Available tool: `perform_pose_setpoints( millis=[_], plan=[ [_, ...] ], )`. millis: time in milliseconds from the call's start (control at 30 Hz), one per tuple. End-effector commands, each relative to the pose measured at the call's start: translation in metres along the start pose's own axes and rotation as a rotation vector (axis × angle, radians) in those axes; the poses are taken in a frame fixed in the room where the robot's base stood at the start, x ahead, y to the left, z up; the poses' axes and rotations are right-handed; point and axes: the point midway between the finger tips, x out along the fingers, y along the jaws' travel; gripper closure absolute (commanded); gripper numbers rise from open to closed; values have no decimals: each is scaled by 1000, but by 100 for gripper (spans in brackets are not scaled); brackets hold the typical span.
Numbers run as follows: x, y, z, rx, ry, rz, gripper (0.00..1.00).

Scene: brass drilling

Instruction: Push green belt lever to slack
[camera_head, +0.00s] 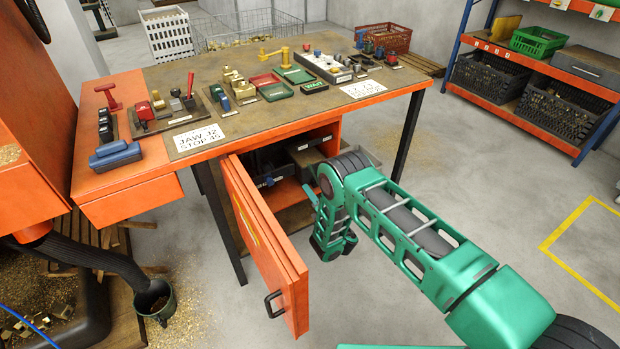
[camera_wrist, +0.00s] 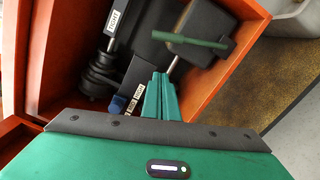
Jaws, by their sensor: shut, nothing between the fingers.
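The green belt lever (camera_wrist: 190,40) is a green bar on a metal rod, inside the orange cabinet, in the upper middle of the wrist view. The fingertips of my gripper (camera_wrist: 160,82) are shut and empty, just below and left of the lever in that picture. I cannot tell whether they touch the rod. A white label reading "TIGHT" (camera_wrist: 115,17) is at the upper left, and a smaller label (camera_wrist: 133,98) beside the fingers is hard to read. In the head view my gripper (camera_head: 333,235) is beside the cabinet opening; the lever cannot be made out there.
The orange cabinet door (camera_head: 263,245) stands open left of my arm. Dark pulleys (camera_wrist: 100,75) lie left of the fingers. The workbench (camera_head: 235,58) above carries tools and trays. A table leg (camera_head: 408,135) stands behind my arm. Open floor lies to the right.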

Motion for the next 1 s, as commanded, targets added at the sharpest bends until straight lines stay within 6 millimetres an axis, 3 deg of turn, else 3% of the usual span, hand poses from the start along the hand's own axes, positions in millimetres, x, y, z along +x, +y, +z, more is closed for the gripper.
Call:
perform_pose_setpoints(
  millis=[367,600,1000],
  plan=[
    [57,2,-1,-2,4,3,100],
    [62,1,30,0,2,1,100],
    [63,1,38,1,1,0,100]
  ],
)
